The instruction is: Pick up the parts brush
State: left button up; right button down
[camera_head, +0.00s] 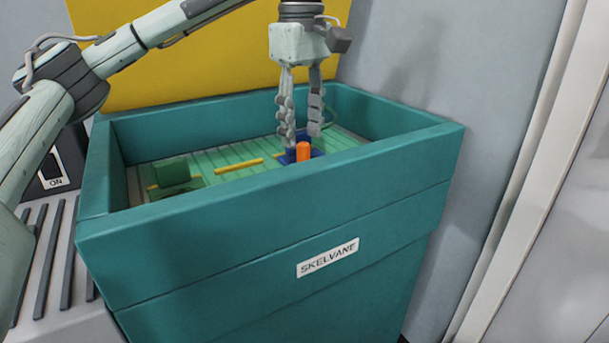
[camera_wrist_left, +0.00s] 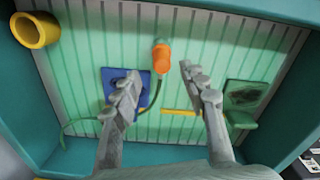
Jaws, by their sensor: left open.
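My left gripper (camera_head: 301,136) points down inside the teal basin with its fingers apart; its open fingers also show in the left wrist view (camera_wrist_left: 160,76). An orange stubby piece (camera_head: 303,152), which looks like the parts brush, is close to the fingertips. In the left wrist view the orange piece (camera_wrist_left: 162,60) appears just beyond the gap between the fingertips, with a dark hose (camera_wrist_left: 152,96) near it. A blue block (camera_wrist_left: 112,76) is partly hidden behind one finger. Nothing is held between the fingers. My right gripper is in neither view.
The teal basin (camera_head: 230,235) has raised walls around a ribbed green floor (camera_wrist_left: 85,50). A yellow bar (camera_head: 239,165) and a green block (camera_head: 172,172) lie left of the gripper. A grey wall is behind.

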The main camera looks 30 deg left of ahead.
aim_at(301, 143)
pick_arm(q)
jog(key=f, duration=0.3)
jog(key=shift+s+d+f, duration=0.15)
jog(key=shift+s+f, duration=0.2)
jog(key=shift+f, duration=0.55)
grip_shut()
